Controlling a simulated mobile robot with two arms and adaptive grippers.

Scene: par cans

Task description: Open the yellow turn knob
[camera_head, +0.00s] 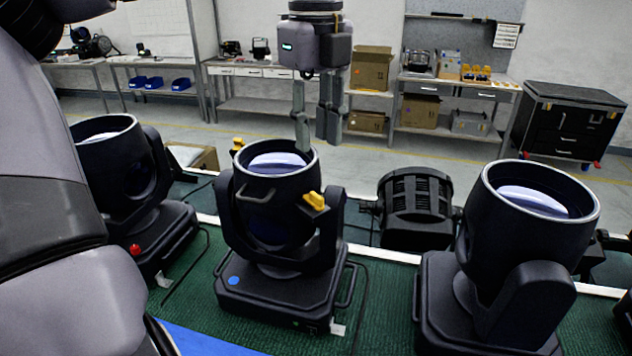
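A yellow turn knob (314,200) sits on the right side of the yoke of the middle black par can (275,208). A second yellow knob (237,148) shows at that can's far left side. My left gripper (318,146) hangs fingers down over the can's far right rim, above and behind the nearer knob in the picture. Its fingers are apart with nothing between them, and it is clear of both knobs. My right gripper is out of view.
Other par cans stand left (112,165) and right (520,245) on the green mat (385,310), with a black fixture (415,208) between. A handle and cable loops stick out beside the middle can's base. My grey arm fills the left side.

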